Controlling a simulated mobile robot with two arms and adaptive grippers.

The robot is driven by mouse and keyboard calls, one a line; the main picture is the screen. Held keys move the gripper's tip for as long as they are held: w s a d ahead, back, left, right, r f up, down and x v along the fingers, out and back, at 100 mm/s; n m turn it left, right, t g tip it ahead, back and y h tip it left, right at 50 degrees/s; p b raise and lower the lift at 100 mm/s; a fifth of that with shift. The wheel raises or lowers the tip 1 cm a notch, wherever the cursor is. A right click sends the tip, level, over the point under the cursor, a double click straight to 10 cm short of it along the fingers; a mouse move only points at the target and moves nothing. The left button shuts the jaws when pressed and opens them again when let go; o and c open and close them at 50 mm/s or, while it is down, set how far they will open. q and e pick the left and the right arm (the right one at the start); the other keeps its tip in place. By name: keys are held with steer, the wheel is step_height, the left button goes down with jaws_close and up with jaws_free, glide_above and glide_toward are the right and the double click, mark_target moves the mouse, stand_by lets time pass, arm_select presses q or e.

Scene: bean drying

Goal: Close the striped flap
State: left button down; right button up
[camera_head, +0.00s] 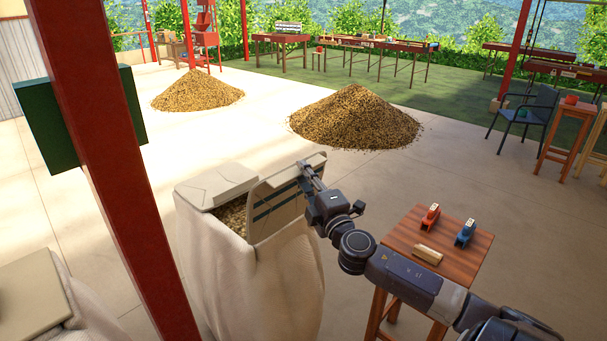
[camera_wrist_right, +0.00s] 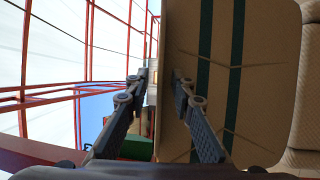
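The striped flap (camera_head: 279,219) stands raised on the right side of the open sack (camera_head: 262,290). It is beige with dark green stripes. A plain flap (camera_head: 218,186) lies over the left part of the mouth, and beans (camera_head: 232,216) show between the flaps. My right gripper (camera_head: 304,168) is at the upper edge of the striped flap. In the right wrist view the striped flap (camera_wrist_right: 260,70) fills the right side. My right gripper's fingers (camera_wrist_right: 160,82) are apart, one over the flap's face and one beyond its edge. Contact is unclear. My left gripper is not in view.
A wooden stool (camera_head: 455,250) with a red tool (camera_head: 430,217), a blue tool (camera_head: 465,233) and a wooden block (camera_head: 428,254) stands right of the sack. A red post (camera_head: 110,170) rises at left, near another sack (camera_head: 40,290). Bean piles (camera_head: 355,118) lie behind.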

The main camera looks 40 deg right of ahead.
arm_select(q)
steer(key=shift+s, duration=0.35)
arm_select(e)
jaws_close()
